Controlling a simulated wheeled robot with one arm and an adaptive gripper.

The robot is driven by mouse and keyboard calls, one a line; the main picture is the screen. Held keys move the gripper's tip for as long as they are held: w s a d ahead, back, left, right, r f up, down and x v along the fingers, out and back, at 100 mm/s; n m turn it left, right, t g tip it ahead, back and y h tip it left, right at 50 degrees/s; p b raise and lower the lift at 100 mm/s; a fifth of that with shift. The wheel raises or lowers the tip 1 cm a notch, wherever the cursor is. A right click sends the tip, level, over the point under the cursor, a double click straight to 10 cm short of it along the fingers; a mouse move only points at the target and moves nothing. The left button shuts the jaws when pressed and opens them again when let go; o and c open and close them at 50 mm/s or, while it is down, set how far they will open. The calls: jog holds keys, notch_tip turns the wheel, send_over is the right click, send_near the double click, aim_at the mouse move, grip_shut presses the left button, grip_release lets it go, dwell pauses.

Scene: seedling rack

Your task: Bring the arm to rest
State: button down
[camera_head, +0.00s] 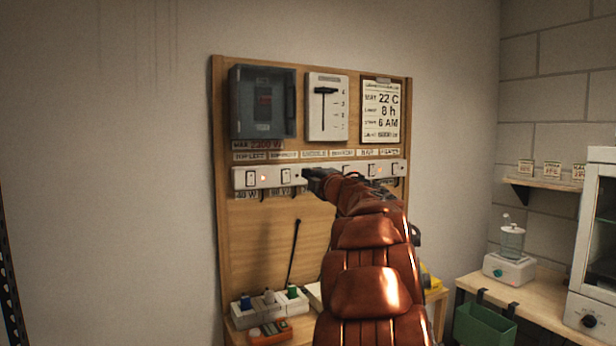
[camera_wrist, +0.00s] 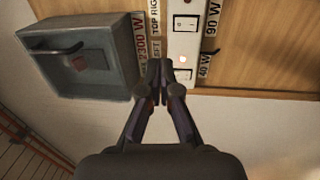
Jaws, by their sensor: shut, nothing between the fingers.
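My brown padded arm reaches up from the bottom of the head view toward a wooden board. My gripper (camera_head: 318,176) is in front of the white switch strip (camera_head: 240,179) on that board. In the wrist view my gripper (camera_wrist: 164,72) has its two fingers together with nothing between them. The fingertips show over the end of the switch strip (camera_wrist: 186,45), next to the grey breaker box. I cannot tell whether they touch the strip. The arm hides the middle of the strip and part of the board below it.
The wooden board (camera_head: 262,230) carries a grey breaker box (camera_head: 262,102), a white lever panel (camera_head: 327,122) and a settings card (camera_head: 381,112). Small bottles and boxes stand on a ledge below. A side table (camera_head: 540,310) with a green bin (camera_head: 484,325) and a white cabinet (camera_head: 592,270) stand right.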

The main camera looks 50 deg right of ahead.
dwell(0.5)
jog(key=s+a+f+m+g, duration=0.6)
jog(key=s+a+f+m, duration=0.1)
jog(key=a+f, duration=0.55)
jog(key=s+a+f+m+g, duration=0.6)
jog(key=a+f+m, duration=0.2)
jog(key=a+f, duration=0.5)
jog(key=s+a+f+g+y, duration=0.3)
jog(key=s+a+f, duration=0.4)
jog(key=s+a, duration=0.4)
jog(key=s+a+f+g+y, duration=0.3)
jog(key=s+a+f+g, duration=0.2)
jog(key=s+a, duration=0.6)
jog(key=s+f, duration=0.2)
jog(key=s, duration=0.1)
jog(key=shift+s+f+n+p, duration=0.25)
jog(key=shift+f+n+p, duration=0.05)
jog(key=shift+f+n, duration=0.1)
